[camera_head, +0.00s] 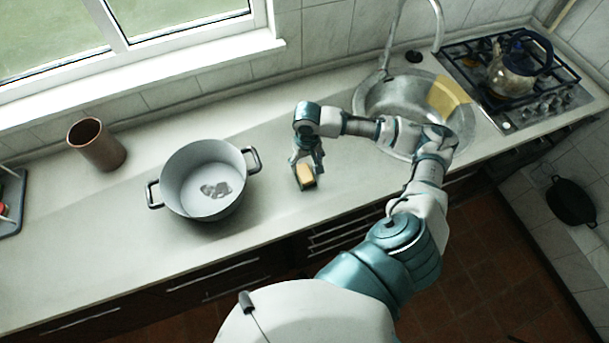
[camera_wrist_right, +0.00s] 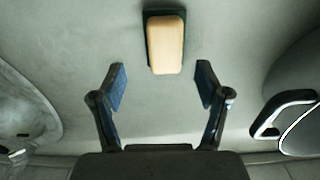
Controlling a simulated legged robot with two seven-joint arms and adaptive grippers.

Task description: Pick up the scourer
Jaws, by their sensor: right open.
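The scourer (camera_head: 306,176) is a small block with a yellowish-tan side and a dark side, lying on the counter to the right of the grey pot. It also shows in the right wrist view (camera_wrist_right: 167,45), at the top middle, beyond the fingertips. My right gripper (camera_head: 306,163) is just above and behind the scourer, pointing down at it. In the right wrist view my right gripper (camera_wrist_right: 161,88) is open, with its two fingers wide apart and nothing between them. The scourer appears apart from both fingers. My left gripper is not in view.
A grey pot (camera_head: 178,190) with two handles stands left of the scourer. A brown cup (camera_head: 97,145) stands further left. The sink (camera_head: 372,97) with a yellow cloth (camera_head: 447,95) and a stove with a glass kettle (camera_head: 513,75) are at right. The counter around the scourer is clear.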

